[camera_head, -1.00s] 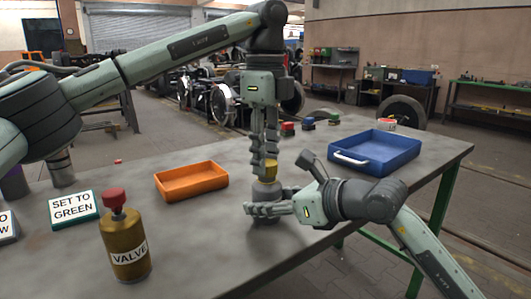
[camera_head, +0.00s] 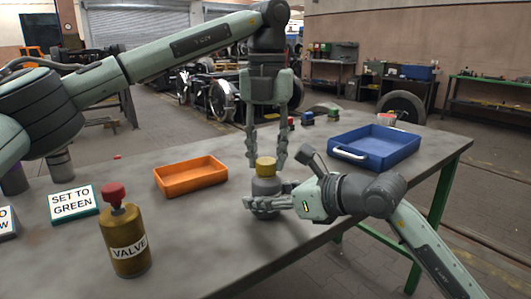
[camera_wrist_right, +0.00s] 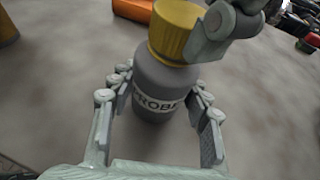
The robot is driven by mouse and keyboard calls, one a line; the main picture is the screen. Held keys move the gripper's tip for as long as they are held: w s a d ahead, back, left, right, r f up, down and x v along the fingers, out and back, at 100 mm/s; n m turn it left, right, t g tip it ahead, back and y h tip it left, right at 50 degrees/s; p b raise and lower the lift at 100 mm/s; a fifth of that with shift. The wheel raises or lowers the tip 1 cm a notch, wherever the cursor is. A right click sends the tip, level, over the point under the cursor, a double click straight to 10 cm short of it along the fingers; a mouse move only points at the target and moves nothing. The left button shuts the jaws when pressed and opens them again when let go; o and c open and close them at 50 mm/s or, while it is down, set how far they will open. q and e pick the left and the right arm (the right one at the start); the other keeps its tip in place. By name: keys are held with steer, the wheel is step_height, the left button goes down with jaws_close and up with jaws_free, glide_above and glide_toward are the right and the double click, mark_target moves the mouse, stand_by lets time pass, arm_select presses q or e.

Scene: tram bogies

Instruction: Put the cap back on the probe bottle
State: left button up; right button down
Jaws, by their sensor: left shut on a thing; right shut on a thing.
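The grey probe bottle (camera_head: 265,187) stands upright on the table, its label partly readable in the right wrist view (camera_wrist_right: 158,103). The yellow cap (camera_head: 266,167) is on top of the bottle, also seen in the right wrist view (camera_wrist_right: 176,32). I cannot tell how tightly it sits. My left gripper (camera_head: 267,161) points down from above, its fingers on either side of the cap, shut on it. One of its fingers covers the cap's edge in the right wrist view. My right gripper (camera_head: 268,203) is shut around the bottle's body from the right.
An orange tray (camera_head: 191,181) lies left of the bottle, and a blue tray (camera_head: 374,160) with a white handle lies at the right. A brown valve bottle (camera_head: 124,243) with a red top stands front left near a "SET TO GREEN" sign (camera_head: 73,203). Table around the bottle is clear.

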arm_select(q)
steer(key=m, duration=0.5)
steer(key=shift+d, duration=0.1)
steer(key=m, duration=0.5)
steer(key=shift+s+m, duration=0.1)
steer(key=shift+m, duration=0.3)
steer(key=m, duration=0.5)
steer(key=shift+s, duration=0.1)
steer(key=m, duration=0.4)
steer(key=shift+m, duration=0.3)
steer(key=o, duration=0.8)
steer(key=shift+o, duration=0.2)
step_height(320, 180, up, 12)
